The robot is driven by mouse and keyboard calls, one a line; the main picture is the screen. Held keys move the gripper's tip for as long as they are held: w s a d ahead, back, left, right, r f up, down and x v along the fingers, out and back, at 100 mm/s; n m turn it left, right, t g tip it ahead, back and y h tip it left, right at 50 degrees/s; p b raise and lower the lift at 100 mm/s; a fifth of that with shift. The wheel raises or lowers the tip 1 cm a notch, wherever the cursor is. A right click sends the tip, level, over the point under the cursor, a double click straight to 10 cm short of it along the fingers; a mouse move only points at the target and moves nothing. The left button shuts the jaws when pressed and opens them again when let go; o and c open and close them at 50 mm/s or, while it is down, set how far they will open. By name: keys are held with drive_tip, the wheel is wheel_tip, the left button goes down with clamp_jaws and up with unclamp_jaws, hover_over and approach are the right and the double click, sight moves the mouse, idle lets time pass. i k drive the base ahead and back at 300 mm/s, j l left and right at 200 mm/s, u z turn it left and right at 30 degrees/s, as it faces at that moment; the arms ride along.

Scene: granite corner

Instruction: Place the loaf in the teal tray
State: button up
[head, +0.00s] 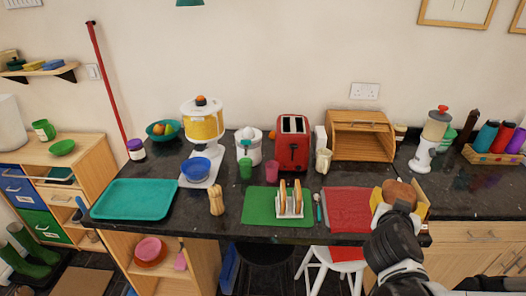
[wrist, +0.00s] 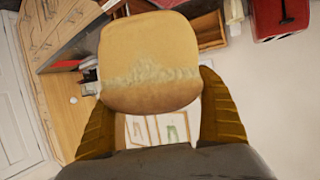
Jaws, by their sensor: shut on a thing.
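The loaf (head: 398,193) is brown and rounded. It is held at the right end of the dark counter, by the red mat. My gripper (head: 402,205) is shut on it; in the wrist view the loaf (wrist: 150,62) sits between the two brown fingers (wrist: 160,115). I cannot tell in the head view whether the loaf is clear of the counter. The teal tray (head: 133,200) lies flat and empty at the left end of the counter, far from my gripper.
Between them along the front are a red mat (head: 346,210), a green mat (head: 262,207) with a toast rack (head: 291,203), and a small wooden holder (head: 216,202). Behind stand a red toaster (head: 293,143), a juicer (head: 248,147), a yellow-banded dispenser (head: 203,124) and a bread box (head: 360,136).

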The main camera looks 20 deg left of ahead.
sight(159, 202)
drive_tip(key=j+u, duration=0.25)
drive_tip(key=j, duration=2.05)
drive_tip(key=i+j, duration=0.1)
drive_tip(key=j, duration=0.45)
drive_tip(key=j+u, duration=0.15)
drive_tip(key=j, duration=0.4)
drive_tip(key=i, duration=0.05)
